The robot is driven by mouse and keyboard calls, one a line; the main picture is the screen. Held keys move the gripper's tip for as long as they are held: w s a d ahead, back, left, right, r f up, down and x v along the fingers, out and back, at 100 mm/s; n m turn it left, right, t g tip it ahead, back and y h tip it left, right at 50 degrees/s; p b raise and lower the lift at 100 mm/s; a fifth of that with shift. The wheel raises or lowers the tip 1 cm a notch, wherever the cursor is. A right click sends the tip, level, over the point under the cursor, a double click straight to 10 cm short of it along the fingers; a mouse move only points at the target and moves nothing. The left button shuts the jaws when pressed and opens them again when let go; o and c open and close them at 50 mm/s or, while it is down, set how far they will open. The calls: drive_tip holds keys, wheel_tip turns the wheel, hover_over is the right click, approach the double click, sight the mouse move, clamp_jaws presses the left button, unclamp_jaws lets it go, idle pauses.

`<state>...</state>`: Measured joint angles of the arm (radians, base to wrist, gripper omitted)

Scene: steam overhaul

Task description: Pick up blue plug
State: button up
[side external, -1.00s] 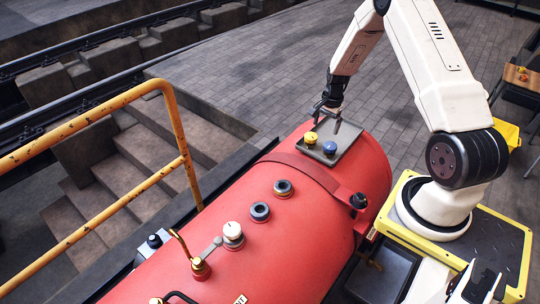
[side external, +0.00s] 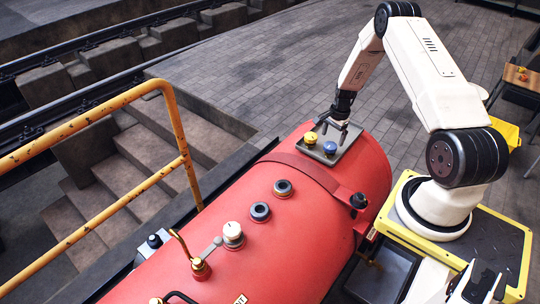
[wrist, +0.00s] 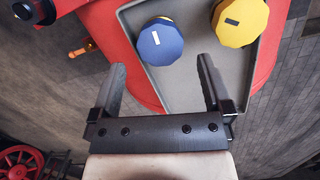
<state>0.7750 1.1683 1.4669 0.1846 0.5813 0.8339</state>
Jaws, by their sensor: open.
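The blue plug (side external: 330,147) stands in a grey tray (side external: 346,139) on top of the red boiler, beside the yellow plug (side external: 310,138). In the wrist view the blue plug (wrist: 160,41) is a faceted knob with a white mark, and the yellow plug (wrist: 240,22) is to its right. My gripper (side external: 333,130) is open and empty just above the tray, close to the blue plug. In the wrist view its fingers (wrist: 162,75) are spread wide, with the blue plug ahead of the gap and not between the tips.
The red boiler (side external: 270,246) carries two ringed sockets (side external: 283,188), a white-capped fitting (side external: 232,232) and a brass valve (side external: 200,268). A black knob (side external: 358,201) sticks up at its right side. A yellow railing (side external: 180,130) stands at the left.

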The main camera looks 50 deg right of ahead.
sight(331, 145)
drive_tip(key=shift+f, duration=0.1)
drive_tip(key=shift+a+f, duration=0.15)
drive_tip(key=shift+f, duration=1.1)
drive_tip(key=shift+a+f, duration=0.1)
drive_tip(key=shift+f, duration=1.15)
drive_tip(key=c, duration=1.3)
drive_tip(key=shift+r, duration=0.15)
drive_tip(key=shift+w+r, duration=0.1)
drive_tip(key=shift+r, duration=1)
drive_tip(key=s+a+r, duration=0.8)
drive_tip(key=s+r, duration=0.2)
drive_tip(key=s, duration=0.1)
drive_tip(key=shift+s+r, duration=0.3)
drive_tip(key=shift+s, duration=0.05)
